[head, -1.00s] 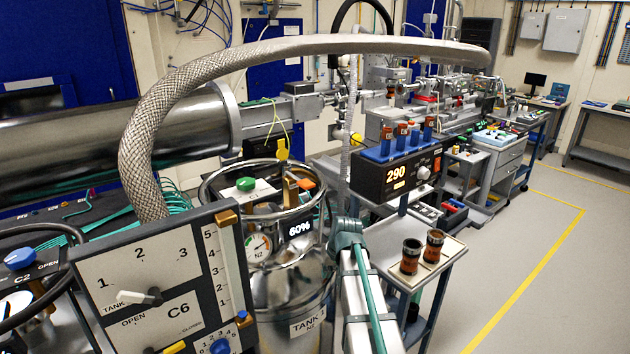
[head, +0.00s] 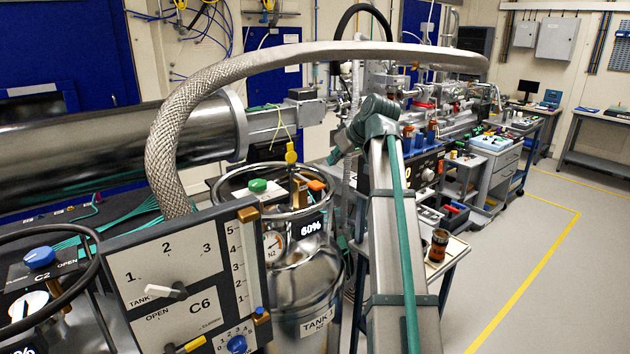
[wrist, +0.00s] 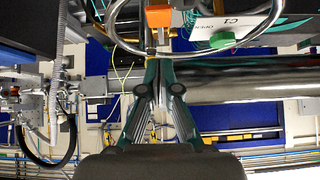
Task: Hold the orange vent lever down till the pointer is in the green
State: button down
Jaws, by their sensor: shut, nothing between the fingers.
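The orange vent lever (head: 317,185) is on top of the silver N2 tank (head: 325,275), right of the green knob (head: 257,185). It also shows in the wrist view (wrist: 159,17) at the top centre. A round dial (head: 274,243) with a pointer is on the tank's front, left of a 60% display (head: 310,228); its pointer is too small to read against any green band. My gripper (wrist: 164,62) is shut and empty, its fingertips just below the lever in the wrist picture. I cannot tell whether they touch it.
A metal ring (head: 228,180) surrounds the tank top. A braided hose (head: 175,140) arches above it. A C6 panel (head: 130,262) stands in front at left. A brown cup (head: 437,245) is on a small stand to the right. Floor at far right is clear.

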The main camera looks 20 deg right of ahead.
jog(key=r, duration=0.2)
jog(key=shift+s+a+r, duration=0.1)
jog(key=shift+s+r, duration=0.1)
jog(key=shift+r, duration=0.1)
jog(key=p, duration=0.3)
send_over(313, 183)
jog(key=s, duration=0.3)
jog(key=f, duration=0.7)
jog(key=shift+w+d, duration=0.25)
jog(key=shift+d, duration=0.1)
notch_tip(313, 183, down, 3)
jog(key=shift+s+f+p, duration=0.1)
jog(key=shift+p, duration=0.6)
jog(key=shift+f, duration=0.5)
